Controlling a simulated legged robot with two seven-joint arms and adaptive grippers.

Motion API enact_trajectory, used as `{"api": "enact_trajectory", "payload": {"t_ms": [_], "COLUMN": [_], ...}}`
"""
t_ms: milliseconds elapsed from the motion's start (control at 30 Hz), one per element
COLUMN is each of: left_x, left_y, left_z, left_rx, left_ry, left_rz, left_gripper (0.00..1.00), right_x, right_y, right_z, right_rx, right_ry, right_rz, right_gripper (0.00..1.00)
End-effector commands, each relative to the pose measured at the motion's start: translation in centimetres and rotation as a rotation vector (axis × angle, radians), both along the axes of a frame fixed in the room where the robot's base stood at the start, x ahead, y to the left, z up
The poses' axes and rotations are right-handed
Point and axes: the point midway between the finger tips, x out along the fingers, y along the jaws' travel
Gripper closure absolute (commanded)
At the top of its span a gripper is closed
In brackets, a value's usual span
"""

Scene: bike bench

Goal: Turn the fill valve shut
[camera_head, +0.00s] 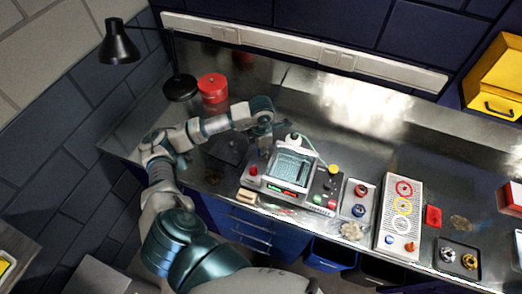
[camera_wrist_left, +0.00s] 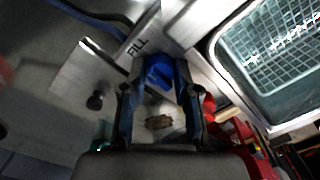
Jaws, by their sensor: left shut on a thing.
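The fill valve's blue handle (camera_wrist_left: 160,73) shows in the left wrist view, next to a metal plate lettered FILL (camera_wrist_left: 138,46). My left gripper (camera_wrist_left: 157,82) has one finger on each side of the blue handle and is shut on it. In the head view my left arm reaches over the bench to the back left of the wash machine (camera_head: 290,165); the valve is hidden there behind the arm and the machine. The machine's basket (camera_wrist_left: 265,45) is at the upper right in the wrist view. My right gripper is in neither view.
A red can (camera_head: 212,88) and a black lamp (camera_head: 119,45) stand at the back left. Right of the machine are a knob box (camera_head: 357,197), a white panel with colored rings (camera_head: 399,215) and a dark tray (camera_head: 458,259). The back right bench is clear.

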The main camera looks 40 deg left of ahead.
Motion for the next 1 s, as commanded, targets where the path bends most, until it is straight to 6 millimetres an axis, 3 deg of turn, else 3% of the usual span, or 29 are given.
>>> {"api": "enact_trajectory", "payload": {"t_ms": [500, 533, 600, 1000], "left_x": [0.22, 0.22, 0.19, 0.09], "left_y": [0.11, 0.11, 0.10, 0.05], "left_z": [0.20, 0.20, 0.18, 0.67], "left_rx": [0.001, 0.001, 0.001, 0.001], "left_ry": [-0.010, -0.010, -0.009, -0.005], "left_rz": [0.024, 0.024, 0.023, 0.021], "left_gripper": [1.00, 0.65, 0.47, 0.44], "right_x": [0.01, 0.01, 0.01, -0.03], "right_y": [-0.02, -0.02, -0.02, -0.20], "right_z": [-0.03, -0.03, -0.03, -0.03], "right_rx": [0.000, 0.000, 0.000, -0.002], "right_ry": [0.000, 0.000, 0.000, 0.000], "right_rz": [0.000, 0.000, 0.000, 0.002], "right_gripper": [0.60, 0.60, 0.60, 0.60]}}
